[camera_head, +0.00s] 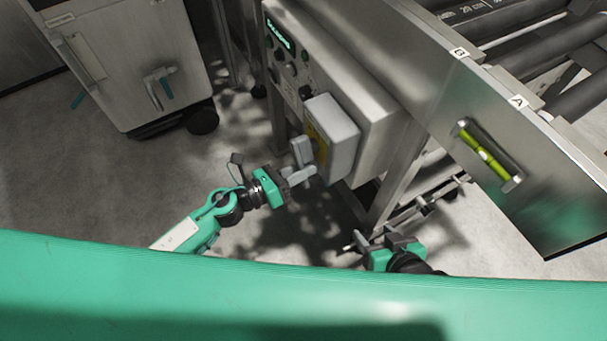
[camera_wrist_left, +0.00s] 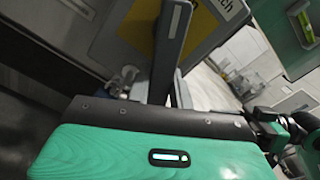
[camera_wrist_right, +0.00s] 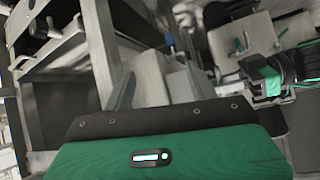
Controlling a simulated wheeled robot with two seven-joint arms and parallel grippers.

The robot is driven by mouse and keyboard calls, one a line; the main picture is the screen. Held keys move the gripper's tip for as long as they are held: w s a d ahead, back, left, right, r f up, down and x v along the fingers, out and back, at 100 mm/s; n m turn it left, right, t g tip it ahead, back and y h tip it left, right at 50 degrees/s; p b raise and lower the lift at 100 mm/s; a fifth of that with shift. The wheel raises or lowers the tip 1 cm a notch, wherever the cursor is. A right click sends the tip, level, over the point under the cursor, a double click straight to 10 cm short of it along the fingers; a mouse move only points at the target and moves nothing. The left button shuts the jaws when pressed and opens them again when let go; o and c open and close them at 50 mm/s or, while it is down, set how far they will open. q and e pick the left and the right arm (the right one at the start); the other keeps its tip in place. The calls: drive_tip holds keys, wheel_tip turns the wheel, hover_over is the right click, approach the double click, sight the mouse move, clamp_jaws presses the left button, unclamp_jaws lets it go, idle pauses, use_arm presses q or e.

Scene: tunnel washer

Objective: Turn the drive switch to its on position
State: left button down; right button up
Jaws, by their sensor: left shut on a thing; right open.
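The drive switch is a light grey box (camera_head: 338,138) with a yellow plate (camera_head: 318,143) on the front of the steel control cabinet. Its grey handle (camera_head: 302,150) sticks out toward my left gripper (camera_head: 303,174). In the left wrist view the handle (camera_wrist_left: 172,48) stands slightly tilted before the yellow plate (camera_wrist_left: 203,22), whose lettering is partly cut off. My left gripper (camera_wrist_left: 157,88) is shut on the handle, and its fingers partly hide the handle's lower part. My right gripper (camera_head: 362,241) is open and empty, low and to the right of the switch.
The control cabinet (camera_head: 375,125) carries a small green display (camera_head: 280,35) and several knobs. A steel panel with a yellow-green level-like bar (camera_head: 486,155) and rollers (camera_head: 540,65) lies to the right. A wheeled steel cabinet (camera_head: 135,65) stands at the left. Grey floor lies between.

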use_arm(q)
drive_tip(key=m+b, duration=0.1)
drive_tip(key=w+f+m+b, duration=0.1)
drive_tip(key=m, duration=0.1)
drive_tip(key=shift+a, duration=0.4)
drive_tip(key=shift+w+a+m+b, duration=0.1)
drive_tip(key=shift+w+m+b, duration=0.05)
drive_tip(key=shift+m+b, duration=0.3)
use_arm(e)
drive_tip(key=a+t+y, duration=0.2)
drive_tip(key=a+t, duration=0.2)
drive_tip(key=a, duration=0.1)
use_arm(q)
drive_tip(key=shift+w+a+r+m+b, duration=0.15)
drive_tip(key=shift+m+b, duration=0.1)
drive_tip(key=shift+m, duration=0.3)
drive_tip(key=shift+w+a+m+b, duration=0.1)
drive_tip(key=shift+w+m+b, duration=0.1)
drive_tip(key=shift+m, duration=0.3)
use_arm(e)
drive_tip(key=w+d+r+t, duration=0.1)
drive_tip(key=w+r+t, duration=0.3)
drive_tip(key=r, duration=0.3)
drive_tip(key=shift+d+y, duration=0.2)
drive_tip(key=shift+y, duration=0.1)
drive_tip(key=shift+w+r, duration=0.1)
use_arm(q)
drive_tip(key=c, duration=1.2)
unclamp_jaws()
drive_tip(key=shift+c, duration=0.2)
